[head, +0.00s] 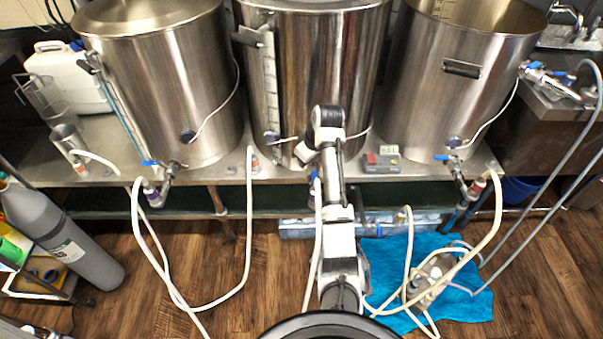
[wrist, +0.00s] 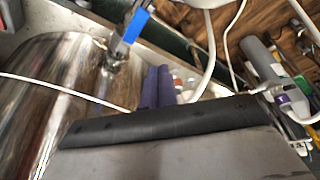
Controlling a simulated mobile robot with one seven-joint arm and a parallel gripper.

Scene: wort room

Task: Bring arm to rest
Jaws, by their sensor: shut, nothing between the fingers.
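My gripper shows in the wrist view as two purple fingers (wrist: 157,87) side by side, closed together with nothing between them. Its dark body fills the lower part of that view. In the head view my arm (head: 338,240) rises from the bottom middle, bends at a dark joint in front of the middle kettle (head: 318,50), and its end is hard to make out. A steel kettle (wrist: 50,90) with a blue-handled valve (wrist: 130,28) lies close beside the fingers in the wrist view; whether anything touches cannot be told.
Two more kettles, left (head: 165,80) and right (head: 460,80), stand on the steel bench (head: 215,172). Pale hoses (head: 248,230) loop down to the wood floor. A blue towel (head: 470,305) lies right, a grey cylinder (head: 65,240) leans left. Open floor shows between.

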